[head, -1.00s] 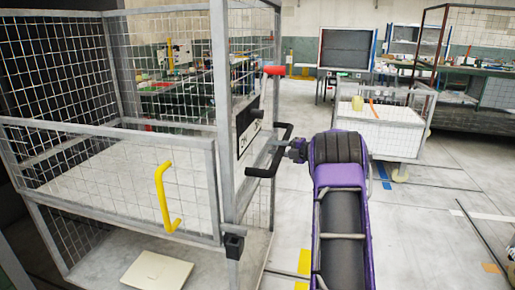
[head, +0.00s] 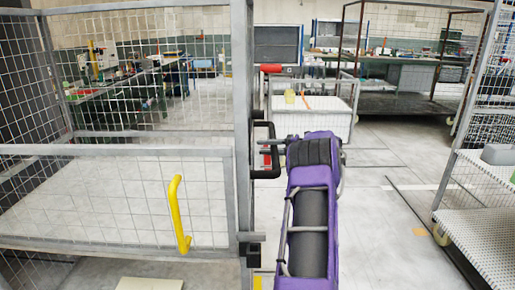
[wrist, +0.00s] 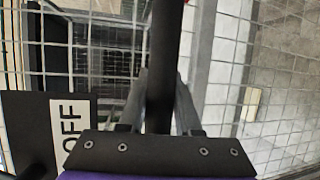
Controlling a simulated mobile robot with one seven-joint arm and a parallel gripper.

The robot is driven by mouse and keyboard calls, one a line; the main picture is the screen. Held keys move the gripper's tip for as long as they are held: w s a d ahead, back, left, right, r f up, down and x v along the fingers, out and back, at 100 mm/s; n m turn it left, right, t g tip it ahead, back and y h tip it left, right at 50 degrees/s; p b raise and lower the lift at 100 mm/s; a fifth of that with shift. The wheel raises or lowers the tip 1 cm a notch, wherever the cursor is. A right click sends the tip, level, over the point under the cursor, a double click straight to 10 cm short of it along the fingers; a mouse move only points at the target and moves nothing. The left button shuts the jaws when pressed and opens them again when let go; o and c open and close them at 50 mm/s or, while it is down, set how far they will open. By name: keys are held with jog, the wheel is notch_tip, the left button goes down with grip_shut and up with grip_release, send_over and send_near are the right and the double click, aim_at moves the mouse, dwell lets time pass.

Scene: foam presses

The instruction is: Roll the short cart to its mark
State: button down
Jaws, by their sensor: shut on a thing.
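A grey wire-mesh cage cart (head: 240,200) fills the left of the head view, with a yellow handle (head: 176,215) on its front gate. A black looped handle (head: 265,174) stands out from its right side. My gripper (head: 272,146) is at this handle. In the wrist view the dark handle bar (wrist: 163,60) runs upright between the fingers of my gripper (wrist: 160,105), which are shut on it. A lower mesh cart (head: 335,115) with a white load stands farther back. I cannot tell which cart is the short one. A yellow floor patch (head: 257,283) shows partly beside the cage.
A mesh rack with perforated shelves (head: 480,215) stands close on the right. A large brown-framed cage (head: 400,100) and workbenches are at the back. Open floor (head: 385,220) lies between my arm and the right rack. A panel marked OFF (wrist: 70,130) is beside the handle.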

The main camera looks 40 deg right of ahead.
dwell(0.4)
jog(key=c, duration=0.6)
grip_release()
jog(key=shift+d, duration=0.1)
jog(key=v, duration=1.7)
jog(key=shift+s+p, duration=0.2)
jog(key=shift+p, duration=0.25)
jog(key=shift+r, duration=0.1)
